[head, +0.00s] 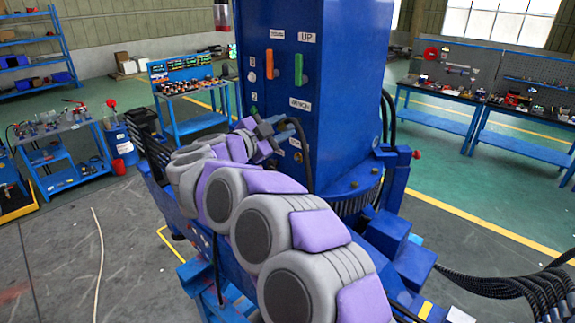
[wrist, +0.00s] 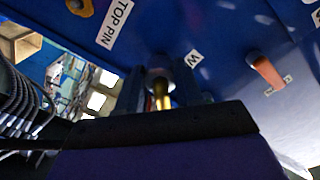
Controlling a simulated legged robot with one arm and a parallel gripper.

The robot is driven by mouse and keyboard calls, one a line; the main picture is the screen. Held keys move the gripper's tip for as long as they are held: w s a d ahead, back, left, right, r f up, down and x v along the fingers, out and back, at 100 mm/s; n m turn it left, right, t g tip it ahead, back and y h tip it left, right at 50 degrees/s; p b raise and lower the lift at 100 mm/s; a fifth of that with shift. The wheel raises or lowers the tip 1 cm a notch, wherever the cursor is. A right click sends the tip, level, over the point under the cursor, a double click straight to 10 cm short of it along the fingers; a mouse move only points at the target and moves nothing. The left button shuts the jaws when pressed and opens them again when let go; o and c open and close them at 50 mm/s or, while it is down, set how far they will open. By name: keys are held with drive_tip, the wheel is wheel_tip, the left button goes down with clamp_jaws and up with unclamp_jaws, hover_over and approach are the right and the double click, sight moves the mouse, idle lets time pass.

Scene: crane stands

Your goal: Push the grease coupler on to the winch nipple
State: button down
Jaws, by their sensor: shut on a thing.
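In the head view my gripper (head: 266,131) is at the front face of the blue crane column, small and partly hidden by my arm. In the wrist view my gripper (wrist: 159,85) is shut on a brass-coloured piece, which appears to be the grease coupler (wrist: 162,96). A grey round part (wrist: 158,66) shows just beyond the coupler, at the blue panel beside a label beginning with W (wrist: 193,59). It may be the winch nipple fitting. I cannot tell whether the coupler touches it or is seated on it.
The blue column (head: 335,110) carries an orange handle (head: 269,64), a green handle (head: 298,69) and an UP label (head: 308,38). A black hose (head: 304,150) curves near my gripper. A TOP PIN label (wrist: 115,22) and an orange handle (wrist: 266,70) flank the coupler.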

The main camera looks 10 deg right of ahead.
drive_tip(key=shift+w+d, duration=0.2)
drive_tip(key=shift+d, duration=0.15)
drive_tip(key=c, duration=0.7)
unclamp_jaws()
drive_tip(key=shift+o, duration=0.2)
drive_tip(key=v, duration=0.5)
